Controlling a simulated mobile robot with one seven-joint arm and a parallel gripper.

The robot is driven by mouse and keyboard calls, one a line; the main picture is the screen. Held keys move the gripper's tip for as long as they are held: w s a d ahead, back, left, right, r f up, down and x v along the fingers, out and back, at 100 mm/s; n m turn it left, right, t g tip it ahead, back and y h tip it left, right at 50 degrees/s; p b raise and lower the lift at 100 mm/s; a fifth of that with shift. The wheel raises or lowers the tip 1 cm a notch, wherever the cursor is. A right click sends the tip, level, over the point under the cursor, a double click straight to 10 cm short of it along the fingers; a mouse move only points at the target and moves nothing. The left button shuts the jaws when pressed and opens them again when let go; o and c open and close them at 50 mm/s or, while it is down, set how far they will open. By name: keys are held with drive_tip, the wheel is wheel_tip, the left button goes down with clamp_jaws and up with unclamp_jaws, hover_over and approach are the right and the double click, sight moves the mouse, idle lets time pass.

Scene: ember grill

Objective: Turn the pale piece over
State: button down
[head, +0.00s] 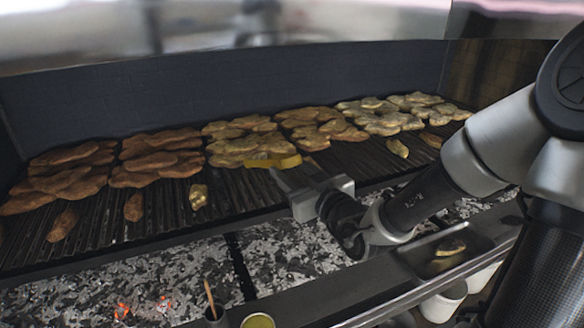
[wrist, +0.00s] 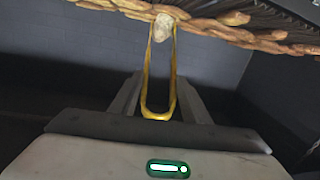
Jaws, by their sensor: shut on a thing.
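My gripper (head: 283,173) is shut on a pair of yellow tongs (head: 272,162), held over the grill grate (head: 165,205) at its middle. In the wrist view my gripper (wrist: 158,82) has a finger on each side of the U-shaped yellow tongs (wrist: 158,112). A pale piece (wrist: 163,28) shows between or just beyond the tong tips there. I cannot tell whether the tips pinch it or whether it touches the grate. In the head view I cannot single this piece out; the tongs overlap the front of a middle heap.
Heaps of browned pieces (head: 158,160) and paler pieces (head: 385,117) cover the back of the grate. Several single pieces lie in front, one yellowish (head: 198,196). Glowing coals (head: 122,310) lie below. A metal tray (head: 405,258) and cups (head: 257,321) line the front ledge.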

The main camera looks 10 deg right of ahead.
drive_tip(key=f, duration=0.1)
drive_tip(key=f+b, duration=0.1)
drive_tip(key=f, duration=0.2)
drive_tip(key=shift+w+a+f+b, duration=0.1)
drive_tip(key=shift+w+b, duration=0.2)
drive_tip(key=shift+b, duration=0.1)
drive_tip(key=c, duration=1.6)
unclamp_jaws()
drive_tip(key=shift+c, duration=0.2)
drive_tip(key=shift+o, duration=0.9)
drive_tip(key=shift+c, duration=0.5)
drive_tip(key=shift+p, duration=0.5)
